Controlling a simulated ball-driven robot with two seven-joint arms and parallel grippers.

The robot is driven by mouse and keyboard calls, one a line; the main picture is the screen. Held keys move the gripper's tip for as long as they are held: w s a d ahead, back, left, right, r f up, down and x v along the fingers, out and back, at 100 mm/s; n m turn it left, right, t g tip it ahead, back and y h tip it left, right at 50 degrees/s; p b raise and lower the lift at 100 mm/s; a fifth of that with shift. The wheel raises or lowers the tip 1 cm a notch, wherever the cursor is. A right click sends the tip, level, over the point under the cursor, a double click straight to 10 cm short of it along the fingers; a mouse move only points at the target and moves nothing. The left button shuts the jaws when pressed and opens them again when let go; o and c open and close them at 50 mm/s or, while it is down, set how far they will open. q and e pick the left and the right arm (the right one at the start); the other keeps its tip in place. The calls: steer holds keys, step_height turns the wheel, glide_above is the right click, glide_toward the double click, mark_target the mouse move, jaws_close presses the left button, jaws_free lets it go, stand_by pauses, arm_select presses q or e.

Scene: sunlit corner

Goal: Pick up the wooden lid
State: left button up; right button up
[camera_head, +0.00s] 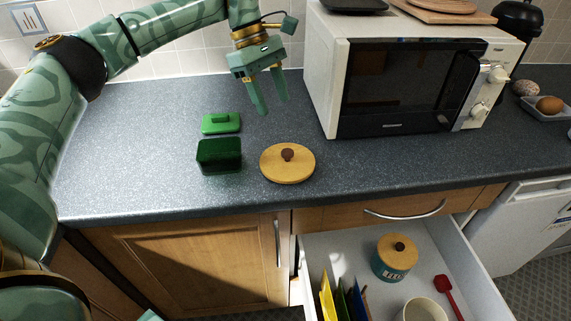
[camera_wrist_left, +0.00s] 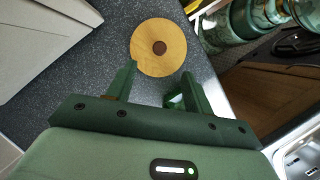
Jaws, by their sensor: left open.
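The wooden lid (camera_head: 287,164) is a round pale disc with a dark brown knob. It lies flat on the counter near its front edge. The lid also shows in the left wrist view (camera_wrist_left: 158,48), beyond the fingertips. My left gripper (camera_head: 269,107) is open and empty, above the counter and behind the lid, apart from it. Its two fingers also show in the left wrist view (camera_wrist_left: 157,77). A second wooden lid with a dark knob sits on a teal canister (camera_head: 393,262) in the open drawer. My right gripper is not in view.
A dark green box (camera_head: 219,156) stands left of the lid, with a green lid (camera_head: 221,123) behind it. A microwave (camera_head: 408,80) stands at the right. The open drawer (camera_head: 333,248) juts out below and holds a cup (camera_head: 424,310) and a red utensil (camera_head: 449,295). The counter's left part is clear.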

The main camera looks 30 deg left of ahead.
arm_select(q)
steer(key=b, duration=0.2)
glide_above(287, 151)
steer(key=a, duration=0.2)
steer(key=f, duration=0.6)
steer(key=shift+w+d+f, duration=0.25)
steer(key=shift+f, duration=0.1)
steer(key=x, duration=0.2)
steer(key=a+b+x, duration=0.1)
steer(key=x, duration=0.1)
steer(key=shift+s+d+f, duration=0.1)
steer(key=shift+f, duration=0.45)
steer(key=shift+d+f+b, duration=0.15)
steer(key=shift+f+b, duration=0.05)
steer(key=shift+b, duration=0.1)
steer(key=shift+r, duration=0.1)
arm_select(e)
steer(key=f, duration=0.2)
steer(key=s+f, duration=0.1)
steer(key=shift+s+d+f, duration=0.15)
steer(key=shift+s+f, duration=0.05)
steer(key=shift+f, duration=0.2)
arm_select(q)
steer(key=c, duration=1.1)
